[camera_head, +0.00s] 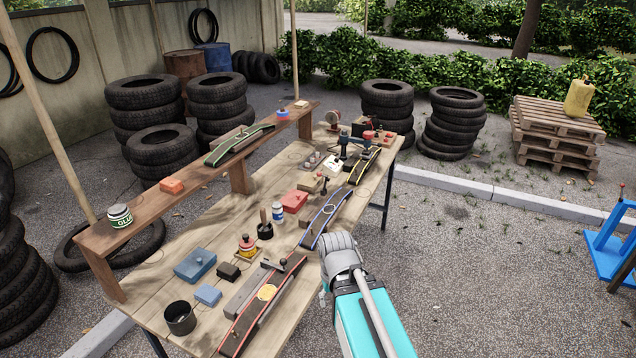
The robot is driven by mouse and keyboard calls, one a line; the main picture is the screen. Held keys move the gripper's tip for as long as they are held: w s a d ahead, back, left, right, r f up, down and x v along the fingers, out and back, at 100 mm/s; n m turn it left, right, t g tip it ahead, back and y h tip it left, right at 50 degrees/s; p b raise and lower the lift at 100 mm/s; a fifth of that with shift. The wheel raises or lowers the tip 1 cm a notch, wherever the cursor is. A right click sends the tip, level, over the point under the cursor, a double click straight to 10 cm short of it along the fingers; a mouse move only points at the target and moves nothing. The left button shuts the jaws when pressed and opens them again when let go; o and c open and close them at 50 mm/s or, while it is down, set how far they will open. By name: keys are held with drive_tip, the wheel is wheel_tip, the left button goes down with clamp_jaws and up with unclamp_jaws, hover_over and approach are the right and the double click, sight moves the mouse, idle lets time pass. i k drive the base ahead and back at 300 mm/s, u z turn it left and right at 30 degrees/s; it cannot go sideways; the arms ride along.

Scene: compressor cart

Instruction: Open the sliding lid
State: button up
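I cannot tell for certain which thing carries the sliding lid. A long grey bar-like piece (244,291) lies at the near end of the wooden table. A curved board with blue edges (316,228) and a pale ring lies farther along the right edge. My teal and grey arm reaches in from below at the table's right edge; my gripper does not show.
A black cup (180,317), a dark block (229,271) and a white and blue bottle (277,211) crowd the table (150,298). A raised shelf (200,172) runs along its left side.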

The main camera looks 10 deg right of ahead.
sight(310, 179)
drive_tip(key=k, duration=0.3)
drive_tip(key=z, duration=0.45)
drive_tip(key=i, duration=1.35)
drive_tip(key=u, duration=0.4)
